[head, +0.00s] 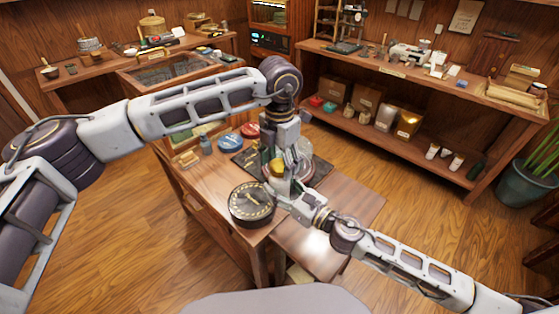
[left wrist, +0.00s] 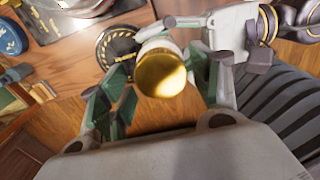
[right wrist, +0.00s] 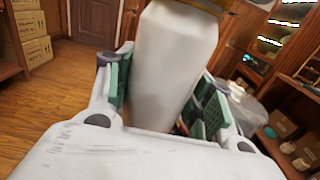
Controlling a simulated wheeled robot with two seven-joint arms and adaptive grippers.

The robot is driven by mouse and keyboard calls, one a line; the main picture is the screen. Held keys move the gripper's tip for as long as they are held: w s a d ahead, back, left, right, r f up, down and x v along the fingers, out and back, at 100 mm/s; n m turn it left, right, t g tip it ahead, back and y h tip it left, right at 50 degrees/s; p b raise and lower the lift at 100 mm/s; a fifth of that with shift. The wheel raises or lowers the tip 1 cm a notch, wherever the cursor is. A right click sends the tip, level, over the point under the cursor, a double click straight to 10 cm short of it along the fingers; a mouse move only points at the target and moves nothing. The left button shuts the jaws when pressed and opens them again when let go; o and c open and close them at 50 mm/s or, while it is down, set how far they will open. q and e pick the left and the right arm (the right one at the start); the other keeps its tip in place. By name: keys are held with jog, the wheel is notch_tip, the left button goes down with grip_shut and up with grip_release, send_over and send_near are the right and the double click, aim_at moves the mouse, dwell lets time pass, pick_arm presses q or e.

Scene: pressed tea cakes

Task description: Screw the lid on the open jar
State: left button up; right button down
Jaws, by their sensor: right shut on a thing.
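A white jar (right wrist: 172,65) stands between the two fingers of my right gripper (right wrist: 165,95), which is shut on its body. A gold lid (left wrist: 162,74) sits at the jar's top; its rim also shows at the top edge of the right wrist view (right wrist: 208,4). Whether it is threaded on or only resting, I cannot tell. My left gripper (left wrist: 160,92) has its fingers spread on both sides of the lid, with gaps. In the head view my left gripper (head: 277,150) is above my right gripper (head: 287,186), and the gold lid (head: 276,167) shows between them.
A round black piece with gold marks (head: 251,204) lies at the table's (head: 335,205) near side. A blue disc (head: 230,142) and a red disc (head: 249,130) lie to the back left. The table's right side is clear. Shelves (head: 400,75) stand behind.

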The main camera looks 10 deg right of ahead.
pick_arm(q)
jog(key=c, duration=0.9)
jog(key=o, duration=1.2)
jog(key=shift+r, duration=0.1)
jog(key=shift+r, duration=5.9)
